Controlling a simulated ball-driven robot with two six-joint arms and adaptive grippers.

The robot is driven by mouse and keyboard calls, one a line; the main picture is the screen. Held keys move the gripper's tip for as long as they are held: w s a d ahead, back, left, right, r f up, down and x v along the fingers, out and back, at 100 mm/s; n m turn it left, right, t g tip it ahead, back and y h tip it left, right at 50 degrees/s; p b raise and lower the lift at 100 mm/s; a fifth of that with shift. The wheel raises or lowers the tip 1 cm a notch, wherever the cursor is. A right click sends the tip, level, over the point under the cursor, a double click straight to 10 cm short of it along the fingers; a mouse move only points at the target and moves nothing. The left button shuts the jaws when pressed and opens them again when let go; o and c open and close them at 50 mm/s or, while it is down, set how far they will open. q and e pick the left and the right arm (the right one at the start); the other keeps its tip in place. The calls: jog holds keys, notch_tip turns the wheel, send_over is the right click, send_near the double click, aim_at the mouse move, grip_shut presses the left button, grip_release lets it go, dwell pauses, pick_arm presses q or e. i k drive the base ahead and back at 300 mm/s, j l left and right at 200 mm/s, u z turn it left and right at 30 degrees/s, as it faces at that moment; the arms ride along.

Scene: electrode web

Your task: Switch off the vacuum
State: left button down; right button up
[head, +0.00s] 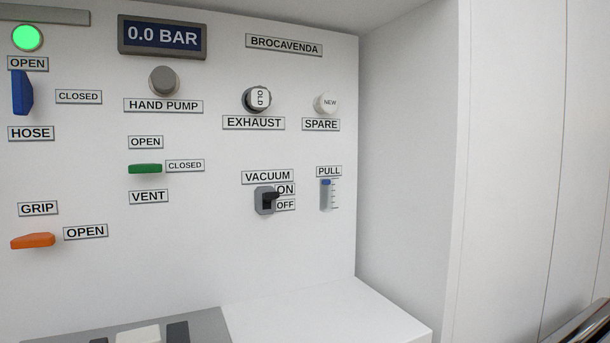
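The vacuum switch (263,201) is a grey block with a black lever (271,197) on the white panel, under the VACUUM label (267,176). Its lever points up and right, toward the ON label (286,189). The OFF label (285,205) is just below that. Neither of my grippers can be made out in the head view, and nothing touches the switch.
The pull slider (326,183) is right of the switch; the green vent handle (145,169) is left. Above are the exhaust knob (257,99) and the display (162,37), reading 0.0 BAR. A white side wall (410,150) bounds the panel's right.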

aim_at(268, 196)
jog(key=i+l+u, duration=0.1)
jog(key=l, duration=0.25)
jog(key=i+l, duration=0.25)
jog(key=i+l+u, duration=0.15)
jog(key=l, duration=0.25)
jog(key=i+l, duration=0.15)
jog(key=l, duration=0.2)
jog(key=i+l+u, duration=0.15)
jog(key=l, duration=0.25)
jog(key=i+l, duration=0.15)
jog(key=l, duration=0.2)
jog(key=u, duration=0.05)
